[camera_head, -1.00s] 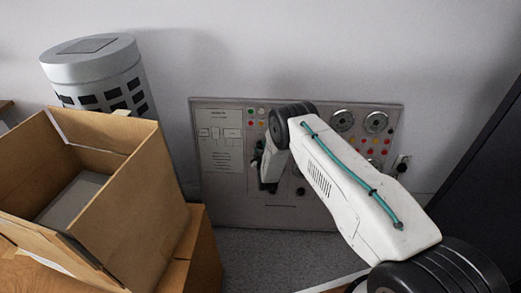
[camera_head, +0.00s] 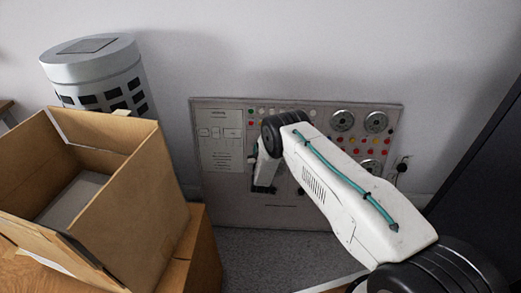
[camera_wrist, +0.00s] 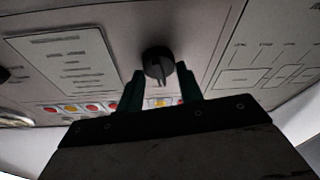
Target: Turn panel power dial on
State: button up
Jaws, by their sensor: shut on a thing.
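The grey control panel (camera_head: 230,205) stands against the back wall in the head view. A black round dial (camera_wrist: 158,62) with a raised grip bar shows on it in the wrist view. My gripper (camera_wrist: 159,88) has its two dark green fingers on either side of the dial, shut on it. In the head view my gripper (camera_head: 262,178) is at the panel's left-middle part, largely hidden by my arm, and the dial cannot be made out there.
The panel has round gauges (camera_head: 342,121), coloured buttons and printed label plates. An open cardboard box (camera_head: 150,185) stands at the left, with a grey cylinder (camera_head: 92,62) behind it. A dark cabinet (camera_head: 485,150) stands at the right. Grey floor lies before the panel.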

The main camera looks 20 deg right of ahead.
jog(key=m+h, duration=0.1)
jog(key=m, duration=0.3)
jog(key=m+g+h, duration=0.1)
jog(key=m, duration=0.4)
jog(key=m+g+h, duration=0.1)
jog(key=m+h, duration=0.1)
jog(key=m, duration=0.2)
jog(key=shift+a+m, duration=0.1)
jog(key=shift+m, duration=0.2)
jog(key=o, duration=1)
jog(key=v, duration=0.7)
jog(key=shift+s+a, duration=0.3)
jog(key=shift+s, duration=0.05)
jog(key=shift+r, duration=0.15)
